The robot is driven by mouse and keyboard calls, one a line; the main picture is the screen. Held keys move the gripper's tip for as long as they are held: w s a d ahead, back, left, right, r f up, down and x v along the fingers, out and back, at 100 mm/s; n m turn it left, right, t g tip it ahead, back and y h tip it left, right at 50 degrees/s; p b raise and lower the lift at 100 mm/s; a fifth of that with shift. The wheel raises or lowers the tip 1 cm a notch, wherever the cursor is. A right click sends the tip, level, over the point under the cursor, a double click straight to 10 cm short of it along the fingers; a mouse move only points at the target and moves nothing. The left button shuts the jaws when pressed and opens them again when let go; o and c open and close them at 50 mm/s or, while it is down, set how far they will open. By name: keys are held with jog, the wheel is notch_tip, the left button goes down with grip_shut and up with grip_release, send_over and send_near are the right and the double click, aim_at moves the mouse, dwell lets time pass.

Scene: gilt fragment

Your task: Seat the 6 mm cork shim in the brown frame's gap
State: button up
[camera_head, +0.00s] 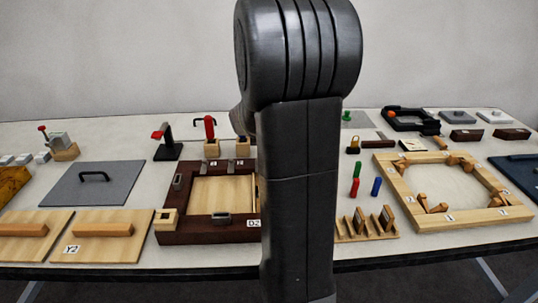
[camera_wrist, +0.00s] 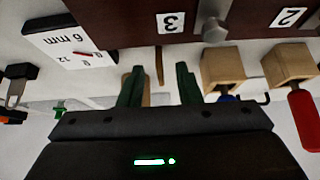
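The brown frame (camera_head: 205,237) lies left of centre on the table around a pale wood panel; my arm hides its right side. In the wrist view its dark edge (camera_wrist: 120,14) crosses the top, with labels 3 and 2. I cannot make out its gap. My gripper (camera_wrist: 159,72) shows two green fingers spread apart, just off the frame's edge. A thin brown strip (camera_wrist: 159,66), perhaps the cork shim, shows edge-on between them, apart from both. A pale tan piece (camera_wrist: 126,84) is partly hidden by the left finger. My gripper is hidden in the head view.
A white card (camera_wrist: 70,45) reading 6 mm lies left of the fingers. A pale wooden frame (camera_head: 455,218) and red, green and blue pegs (camera_head: 355,187) lie right of my arm.

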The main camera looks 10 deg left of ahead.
jog(key=shift+x, duration=1.55)
grip_shut()
